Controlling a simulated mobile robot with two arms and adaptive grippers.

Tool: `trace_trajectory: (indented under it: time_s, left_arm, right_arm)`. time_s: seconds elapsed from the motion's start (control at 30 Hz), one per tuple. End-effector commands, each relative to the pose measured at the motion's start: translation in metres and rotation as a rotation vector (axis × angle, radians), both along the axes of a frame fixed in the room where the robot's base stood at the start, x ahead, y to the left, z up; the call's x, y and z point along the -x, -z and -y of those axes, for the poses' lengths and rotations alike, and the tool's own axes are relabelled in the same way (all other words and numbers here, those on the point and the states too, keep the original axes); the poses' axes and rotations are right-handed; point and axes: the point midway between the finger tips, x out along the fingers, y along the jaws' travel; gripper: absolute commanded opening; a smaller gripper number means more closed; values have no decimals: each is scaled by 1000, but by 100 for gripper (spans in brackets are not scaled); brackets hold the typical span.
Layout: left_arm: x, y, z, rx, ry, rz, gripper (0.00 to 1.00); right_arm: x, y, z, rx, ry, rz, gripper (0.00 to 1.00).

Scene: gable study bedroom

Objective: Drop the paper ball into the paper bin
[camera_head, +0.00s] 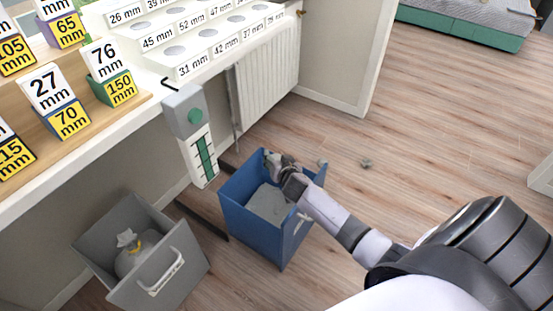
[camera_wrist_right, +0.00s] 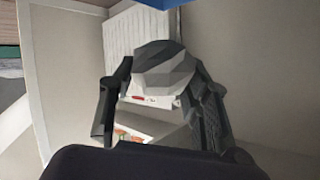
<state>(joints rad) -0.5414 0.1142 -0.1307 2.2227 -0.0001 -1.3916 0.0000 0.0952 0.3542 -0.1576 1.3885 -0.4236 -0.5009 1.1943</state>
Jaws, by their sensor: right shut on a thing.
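A blue bin (camera_head: 262,232) stands on the floor in the middle of the head view, with a light grey mass inside. My right gripper (camera_head: 276,162) is over the bin's opening near its far rim. In the right wrist view my right gripper (camera_wrist_right: 160,95) is shut on a grey faceted paper ball (camera_wrist_right: 165,65). In the head view the held ball is hard to tell from the grey fingers. My left gripper is not in view.
A grey bin (camera_head: 190,258) with a tied bag (camera_head: 135,252) stands left of the blue bin. A crumpled grey lump (camera_head: 366,163) lies on the floor to the right. A desk with labelled blocks (camera_head: 110,72) and a radiator (camera_head: 265,75) stand behind.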

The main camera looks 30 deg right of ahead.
Motion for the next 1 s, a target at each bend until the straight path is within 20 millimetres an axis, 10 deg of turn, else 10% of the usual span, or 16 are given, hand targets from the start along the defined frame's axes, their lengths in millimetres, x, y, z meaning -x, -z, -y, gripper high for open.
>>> trace_trajectory:
  time_s: [0.43,1.0]
  left_arm:
    - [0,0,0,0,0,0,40]
    - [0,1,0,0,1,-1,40]
  right_arm:
    - [0,0,0,1,0,0,67]
    - [25,-12,-8,-1,-1,0,67]
